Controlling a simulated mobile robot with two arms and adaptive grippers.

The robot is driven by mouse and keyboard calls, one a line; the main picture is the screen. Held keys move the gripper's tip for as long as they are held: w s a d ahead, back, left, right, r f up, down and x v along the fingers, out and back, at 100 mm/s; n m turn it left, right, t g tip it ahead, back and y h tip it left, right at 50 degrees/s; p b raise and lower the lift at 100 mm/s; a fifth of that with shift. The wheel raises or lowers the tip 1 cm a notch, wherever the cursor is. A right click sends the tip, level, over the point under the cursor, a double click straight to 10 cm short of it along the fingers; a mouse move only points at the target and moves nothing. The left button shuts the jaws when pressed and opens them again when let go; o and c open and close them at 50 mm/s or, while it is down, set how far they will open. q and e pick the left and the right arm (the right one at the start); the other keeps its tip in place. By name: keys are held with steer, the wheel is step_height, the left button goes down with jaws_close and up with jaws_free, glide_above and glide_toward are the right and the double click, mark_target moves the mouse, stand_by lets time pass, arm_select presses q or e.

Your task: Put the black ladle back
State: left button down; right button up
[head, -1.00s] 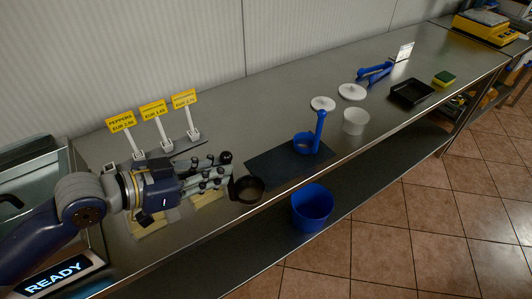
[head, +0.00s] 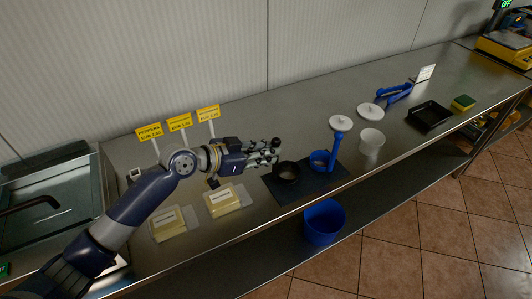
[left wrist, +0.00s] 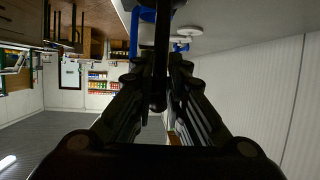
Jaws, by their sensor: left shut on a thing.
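My left gripper (head: 268,151) is shut on the black ladle's handle. The ladle's round black bowl (head: 288,171) is below the fingertips, over the left part of the dark mat (head: 318,184); I cannot tell whether it touches. In the left wrist view the black handle (left wrist: 161,55) stands between the closed fingers (left wrist: 158,90). A blue ladle (head: 335,150) stands on the mat to the right of the black bowl, its handle upright. My right gripper is not in view.
Labelled yellowish packs (head: 223,200) and yellow price signs (head: 180,122) stand left. A white tub (head: 371,141), white lids (head: 370,110), blue tongs (head: 394,93) and a black tray (head: 430,116) are right.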

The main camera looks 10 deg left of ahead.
arm_select(q)
steer(key=shift+f, duration=0.65)
steer(key=shift+f, duration=0.25)
steer(key=c, duration=1.7)
jaws_free()
steer(key=shift+r, duration=0.1)
steer(key=shift+o, duration=0.5)
